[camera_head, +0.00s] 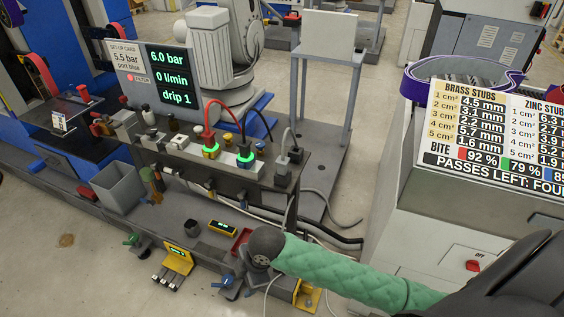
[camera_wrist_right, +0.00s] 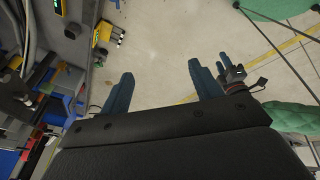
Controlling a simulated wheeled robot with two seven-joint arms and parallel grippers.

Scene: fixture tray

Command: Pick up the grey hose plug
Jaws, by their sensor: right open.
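The grey hose plug (camera_head: 295,153) stands at the right end of the raised rail on the bench, with a thin grey hose looping up from it. Whether it is seated in a socket is too small to tell. My right gripper (camera_head: 232,284) is low in front of the bench, well below and left of the plug, partly hidden by its own wrist. In the right wrist view its two blue fingers (camera_wrist_right: 160,70) are apart, with bare floor between them. The plug cannot be made out in that view.
A yellow fixture (camera_head: 178,260) and a grey bin (camera_head: 119,187) stand nearby. A display (camera_head: 168,75) rises behind. Loose cables lie right of the rail.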

